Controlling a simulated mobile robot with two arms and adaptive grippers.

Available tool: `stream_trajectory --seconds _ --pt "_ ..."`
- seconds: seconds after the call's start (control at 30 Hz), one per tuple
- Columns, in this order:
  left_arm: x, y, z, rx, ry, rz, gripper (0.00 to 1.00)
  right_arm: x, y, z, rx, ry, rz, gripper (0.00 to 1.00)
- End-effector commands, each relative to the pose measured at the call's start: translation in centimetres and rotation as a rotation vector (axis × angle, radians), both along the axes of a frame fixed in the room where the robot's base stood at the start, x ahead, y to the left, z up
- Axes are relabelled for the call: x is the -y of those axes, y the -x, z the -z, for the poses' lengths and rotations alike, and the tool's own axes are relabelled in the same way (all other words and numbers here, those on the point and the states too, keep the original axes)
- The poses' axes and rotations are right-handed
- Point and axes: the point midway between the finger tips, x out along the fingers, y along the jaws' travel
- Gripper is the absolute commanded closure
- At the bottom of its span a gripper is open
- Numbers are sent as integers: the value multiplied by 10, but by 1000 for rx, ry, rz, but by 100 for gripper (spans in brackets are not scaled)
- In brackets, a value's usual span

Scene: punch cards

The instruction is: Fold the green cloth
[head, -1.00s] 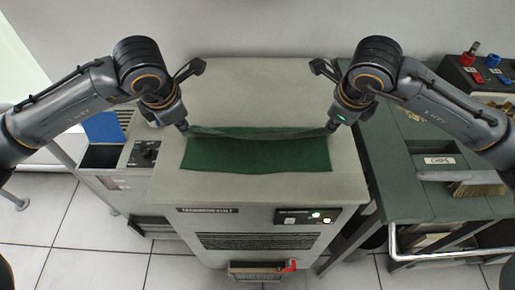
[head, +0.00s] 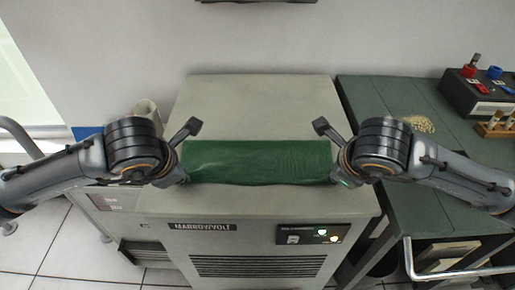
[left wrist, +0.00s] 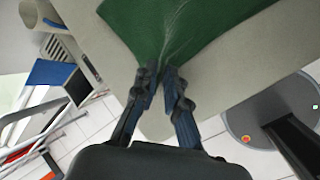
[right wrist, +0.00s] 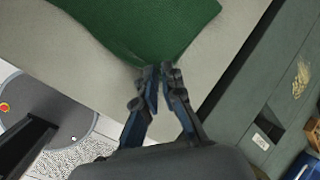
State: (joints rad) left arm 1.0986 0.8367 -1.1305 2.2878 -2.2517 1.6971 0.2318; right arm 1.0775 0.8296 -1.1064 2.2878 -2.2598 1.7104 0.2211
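The green cloth (head: 258,160) lies as a wide, narrow strip on the pale top of the grey cabinet (head: 260,105). Its surface looks doubled, with faint creases, but I cannot count the layers. My left gripper (head: 184,174) is at its near left corner; in the left wrist view the cloth (left wrist: 168,25) creases toward the fingertips (left wrist: 161,76), which pinch it. My right gripper (head: 338,174) is at the near right corner; in the right wrist view the cloth's corner (right wrist: 150,35) runs into the fingertips (right wrist: 158,74).
A dark green bench (head: 390,100) on the right holds beige grains (head: 418,123), a black box with red and blue parts (head: 480,90) and a rack of vials (head: 495,125). A pale cup (head: 147,112) stands behind my left arm. The cabinet top behind the cloth is clear.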

Motion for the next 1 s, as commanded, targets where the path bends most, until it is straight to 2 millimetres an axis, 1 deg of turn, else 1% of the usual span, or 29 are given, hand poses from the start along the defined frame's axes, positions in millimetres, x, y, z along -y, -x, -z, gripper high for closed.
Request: stream_trajectory --seconds 0.03,0.07,0.1,0.13,0.43,0.5,0.57,0.7,1.0 --pt "0 0 0 0 0 0 78 0 0 0 0 0 0 79" --pt "0 0 0 -1 -1 0 72 0 0 0 0 0 0 73" --pt "0 0 0 -1 -1 0 64 0 0 0 0 0 0 64" --pt "0 0 0 -1 -1 0 58 0 0 0 0 0 0 58" --pt "0 0 0 -1 0 0 58 0 0 0 -1 0 0 58" --pt "0 1 -4 0 0 1 58 0 1 -4 0 -1 -1 58" --pt "0 3 -11 1 0 1 58 0 4 -10 1 -1 -2 58" --pt "0 12 -32 3 0 2 58 -1 12 -31 2 -1 -3 58" --pt "0 42 -69 5 1 3 58 0 42 -69 4 -1 -3 58"
